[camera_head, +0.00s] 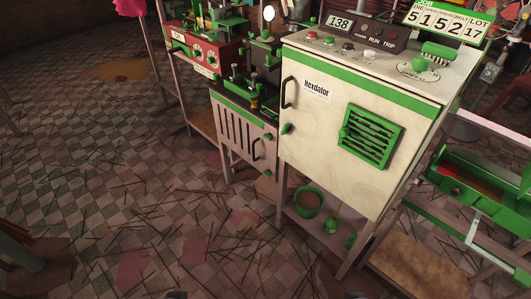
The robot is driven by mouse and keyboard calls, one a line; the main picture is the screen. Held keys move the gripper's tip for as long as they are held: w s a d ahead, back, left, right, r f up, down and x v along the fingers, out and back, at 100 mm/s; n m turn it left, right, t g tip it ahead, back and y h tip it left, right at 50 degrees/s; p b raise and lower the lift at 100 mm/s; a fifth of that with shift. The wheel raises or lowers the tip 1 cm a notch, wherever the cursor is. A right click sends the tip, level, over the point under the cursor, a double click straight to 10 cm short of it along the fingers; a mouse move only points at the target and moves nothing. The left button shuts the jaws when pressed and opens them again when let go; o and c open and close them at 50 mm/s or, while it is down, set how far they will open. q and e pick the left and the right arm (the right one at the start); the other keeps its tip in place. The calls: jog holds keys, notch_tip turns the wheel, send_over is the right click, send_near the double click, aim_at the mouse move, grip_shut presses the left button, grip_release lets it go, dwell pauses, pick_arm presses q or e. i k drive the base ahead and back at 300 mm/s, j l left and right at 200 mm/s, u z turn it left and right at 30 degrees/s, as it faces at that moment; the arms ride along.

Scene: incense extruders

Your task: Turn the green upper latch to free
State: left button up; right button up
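Several small green latch-like pieces show. One green latch (287,128) sits at the left edge of the cream cabinet door (310,150), below its black handle (288,92). Another small green piece (268,137) is near the upper right of the lower slatted cabinet (236,135), and a third (267,201) is near its bottom right. A green knob (345,132) sits at the left of the green vent. I cannot tell which one is the upper latch, nor exactly how each is turned. Neither gripper can be made out; nothing is seen touching the latches.
The green vent (372,137) is on the cream door. A green pot (308,201) stands on the shelf beneath. A red machine (205,50) is behind at left, and a green-edged trough (475,188) is at right. The tiled floor (120,190) in front is open, scattered with thin sticks.

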aim_at(269, 136)
jog(key=i+j, duration=0.25)
jog(key=j, duration=0.2)
jog(key=i+j+u, duration=0.1)
jog(key=i+j, duration=0.2)
jog(key=j, duration=0.2)
jog(key=i+j, duration=0.3)
jog(key=j, duration=0.15)
jog(key=k+u, duration=0.05)
